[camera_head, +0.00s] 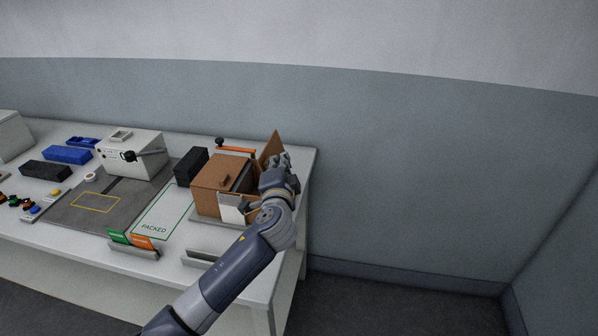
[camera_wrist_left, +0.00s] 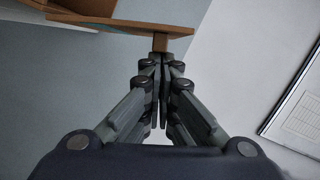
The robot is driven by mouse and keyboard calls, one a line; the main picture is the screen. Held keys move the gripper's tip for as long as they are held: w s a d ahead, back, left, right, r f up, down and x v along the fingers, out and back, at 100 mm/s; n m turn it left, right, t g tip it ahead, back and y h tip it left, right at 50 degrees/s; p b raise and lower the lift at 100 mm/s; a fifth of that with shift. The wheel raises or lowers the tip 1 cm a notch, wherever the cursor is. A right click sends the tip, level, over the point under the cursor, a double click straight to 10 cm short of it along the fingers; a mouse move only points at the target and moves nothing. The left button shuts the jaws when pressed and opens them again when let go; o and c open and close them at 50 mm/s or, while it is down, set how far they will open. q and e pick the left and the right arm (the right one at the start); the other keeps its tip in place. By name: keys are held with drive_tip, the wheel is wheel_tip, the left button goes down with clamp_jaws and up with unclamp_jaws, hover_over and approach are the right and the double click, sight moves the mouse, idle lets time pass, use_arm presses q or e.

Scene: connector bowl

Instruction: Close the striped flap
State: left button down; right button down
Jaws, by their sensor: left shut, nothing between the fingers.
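A brown cardboard-coloured box (camera_head: 212,182) stands near the right end of the table, with a dark opening on its top. A brown flap (camera_head: 271,146) stands raised at its right side; I cannot make out stripes on it. My left gripper (camera_head: 281,160) is at the right of the box, against or just in front of the flap, and hides part of it. In the left wrist view the gripper (camera_wrist_left: 160,62) is shut and empty. Its tips are at a small brown tab (camera_wrist_left: 160,43) under a brown panel (camera_wrist_left: 115,22); I cannot tell whether they touch. My right gripper is not in view.
A black block (camera_head: 191,166) and an orange-handled tool (camera_head: 236,149) are beside and behind the box. A white machine with a lever (camera_head: 134,157), a grey mat (camera_head: 75,212) and a PACKED area (camera_head: 153,228) lie to the left. The table ends just right of the box.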

use_arm(q)
drive_tip(key=w+a+f+n+g+h+p, duration=0.2)
drive_tip(key=a+f+n, duration=0.3)
drive_tip(key=a+n, duration=0.5)
drive_tip(key=shift+w+a+f+h+p, duration=0.35)
drive_tip(key=shift+w+a+h+p, duration=0.2)
drive_tip(key=shift+a, duration=0.1)
idle(0.5)
drive_tip(key=s+a+r, duration=0.2)
drive_tip(key=s+r, duration=0.4)
drive_tip(key=s, duration=0.3)
drive_tip(key=shift+s+a+p, duration=0.25)
drive_tip(key=shift+a+p, duration=0.1)
drive_tip(key=shift+p, duration=0.1)
